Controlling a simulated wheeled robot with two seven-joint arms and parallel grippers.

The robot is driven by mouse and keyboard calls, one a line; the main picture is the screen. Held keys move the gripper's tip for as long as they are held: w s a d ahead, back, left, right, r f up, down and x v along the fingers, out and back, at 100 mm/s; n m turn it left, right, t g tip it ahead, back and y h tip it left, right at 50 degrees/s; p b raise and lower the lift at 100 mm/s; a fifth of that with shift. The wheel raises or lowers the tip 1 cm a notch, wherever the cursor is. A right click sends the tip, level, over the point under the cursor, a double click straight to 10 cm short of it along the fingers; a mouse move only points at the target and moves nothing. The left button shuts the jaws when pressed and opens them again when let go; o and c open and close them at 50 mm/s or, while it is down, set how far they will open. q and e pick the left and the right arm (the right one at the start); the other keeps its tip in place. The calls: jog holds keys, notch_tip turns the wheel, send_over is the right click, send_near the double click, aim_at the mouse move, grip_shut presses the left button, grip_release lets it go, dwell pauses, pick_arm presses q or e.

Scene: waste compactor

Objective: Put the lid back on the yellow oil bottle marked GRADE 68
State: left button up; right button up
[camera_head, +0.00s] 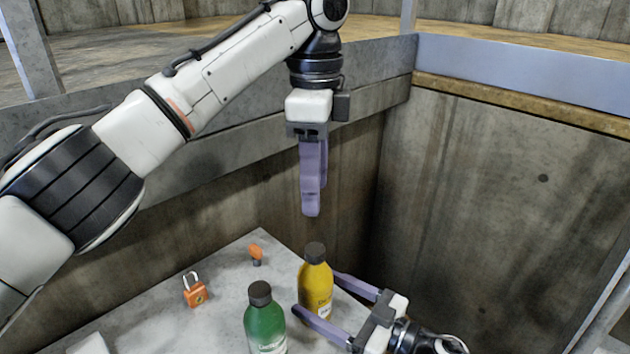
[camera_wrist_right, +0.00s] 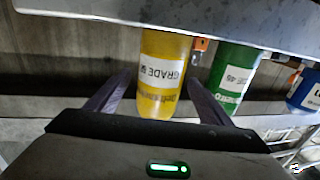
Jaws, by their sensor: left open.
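The yellow bottle (camera_head: 315,290) stands upright near the table edge, with a dark cap (camera_head: 315,252) on its top. In the right wrist view the yellow bottle (camera_wrist_right: 165,75) shows inverted, with a white GRADE label; its number is hard to read and its cap end is hidden. My left gripper (camera_head: 312,212) is open and points down just above the cap, apart from it, with nothing visible between its fingers. My right gripper (camera_head: 318,292) is low at the bottle's right, fingers open either side of its body with a small gap on one side in the wrist view (camera_wrist_right: 160,76).
A green bottle (camera_head: 265,325) with a dark cap stands left of the yellow one. An orange padlock (camera_head: 195,292) and a small orange-topped knob (camera_head: 256,252) are on the grey table (camera_head: 150,325). A blue bottle (camera_wrist_right: 303,88) shows in the wrist view. Concrete walls (camera_head: 500,190) drop behind the table.

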jog(key=v, duration=1)
jog(key=shift+s+d, duration=0.1)
jog(key=shift+s, duration=0.05)
